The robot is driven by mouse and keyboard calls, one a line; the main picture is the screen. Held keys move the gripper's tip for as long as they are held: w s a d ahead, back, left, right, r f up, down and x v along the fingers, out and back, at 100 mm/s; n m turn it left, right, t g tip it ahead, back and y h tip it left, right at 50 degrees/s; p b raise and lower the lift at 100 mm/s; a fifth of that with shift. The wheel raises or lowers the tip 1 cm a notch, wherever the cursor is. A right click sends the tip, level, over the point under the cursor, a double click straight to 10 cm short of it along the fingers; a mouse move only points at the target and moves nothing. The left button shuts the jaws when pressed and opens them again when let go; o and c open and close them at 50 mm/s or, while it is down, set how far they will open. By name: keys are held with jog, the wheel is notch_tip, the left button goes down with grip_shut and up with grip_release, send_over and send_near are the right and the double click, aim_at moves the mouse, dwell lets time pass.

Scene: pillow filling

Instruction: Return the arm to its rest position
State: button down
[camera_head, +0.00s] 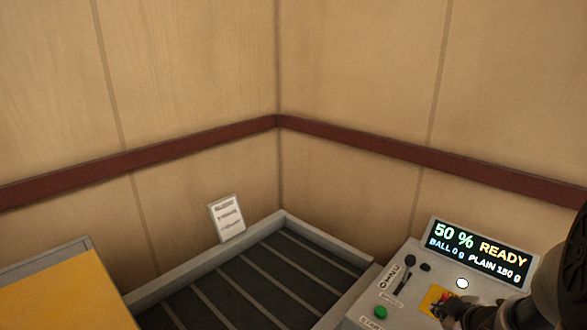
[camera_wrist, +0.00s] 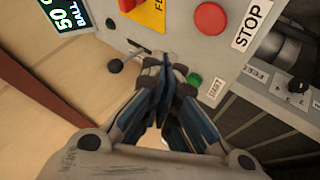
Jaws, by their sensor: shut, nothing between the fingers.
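My gripper (camera_wrist: 163,75) is shut and empty in the wrist view. Its fingertips point toward the grey control panel (camera_wrist: 185,12), with the green START button (camera_wrist: 193,80) just right of the tips and the red STOP button (camera_wrist: 211,18) above right. I cannot tell whether the tips touch the panel. In the head view, dark parts of my arm show at the lower right, over the right part of the control panel (camera_head: 355,312). The panel's display (camera_head: 482,247) reads 50 %, READY, BALL 0 g, PLAIN 150 g.
A dark slatted bed with a grey rim (camera_head: 316,235) lies left of the panel, in the corner of the wooden walls. A white notice (camera_head: 227,217) stands at its back edge. A yellow-topped box (camera_head: 60,290) is at the lower left. A black knob (camera_wrist: 298,86) shows in the wrist view.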

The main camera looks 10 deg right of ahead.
jog(key=s+a+r+m+g+h+b, duration=0.25)
jog(key=s+a+r+m, duration=0.2)
jog(key=a+r, duration=0.45)
jog(key=s+a+m+g+y+b, duration=0.1)
jog(key=s+a+y, duration=0.3)
jog(key=s+a, duration=1.1)
jog(key=shift+s+a+m+b, duration=0.3)
jog(key=shift+a+m+b, duration=0.2)
jog(key=shift+a+m, duration=0.35)
jog(key=shift+g, duration=0.25)
